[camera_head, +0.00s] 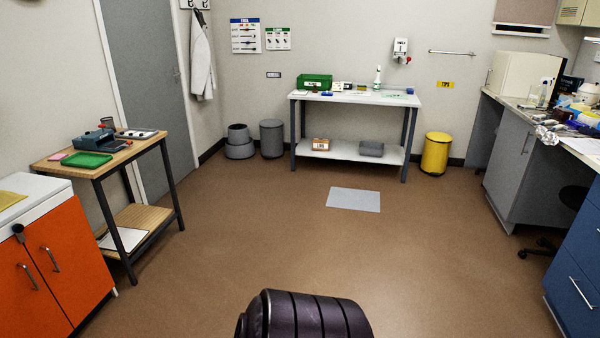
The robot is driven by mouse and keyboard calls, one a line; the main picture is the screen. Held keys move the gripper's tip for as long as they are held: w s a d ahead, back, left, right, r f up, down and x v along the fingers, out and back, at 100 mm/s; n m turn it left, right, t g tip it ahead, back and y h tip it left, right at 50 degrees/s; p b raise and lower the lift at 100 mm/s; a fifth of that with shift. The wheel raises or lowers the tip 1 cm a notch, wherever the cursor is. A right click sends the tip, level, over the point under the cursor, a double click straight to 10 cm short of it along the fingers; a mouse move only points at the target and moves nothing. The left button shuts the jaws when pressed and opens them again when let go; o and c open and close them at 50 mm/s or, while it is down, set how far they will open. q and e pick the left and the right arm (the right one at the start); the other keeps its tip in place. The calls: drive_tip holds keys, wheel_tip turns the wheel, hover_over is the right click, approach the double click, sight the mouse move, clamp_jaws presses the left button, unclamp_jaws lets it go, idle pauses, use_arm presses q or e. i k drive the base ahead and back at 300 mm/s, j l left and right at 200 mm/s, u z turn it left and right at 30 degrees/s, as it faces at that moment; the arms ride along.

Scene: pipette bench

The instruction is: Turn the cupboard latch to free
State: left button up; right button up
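An orange cupboard (66,262) with a white top stands at the left edge of the head view. It has two doors, each with a metal bar handle, and both look closed. A small dark latch (18,231) sits near the top of the cupboard front, close to the line between the doors. Its rounded end is up and a narrower part points down; its exact turn is too small to tell. Neither of my grippers is in view, and nothing touches the latch.
A wooden-topped table (125,150) with a green tray (87,160) stands just beyond the cupboard. A white bench (355,98) is at the back wall, with a yellow bin (436,153) beside it. Blue drawers (577,262) are at right. The middle brown floor (260,240) is clear.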

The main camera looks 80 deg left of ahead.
sight(18, 228)
drive_tip(key=u, duration=4.5)
drive_tip(key=i+u, duration=0.1)
drive_tip(key=i, duration=0.3)
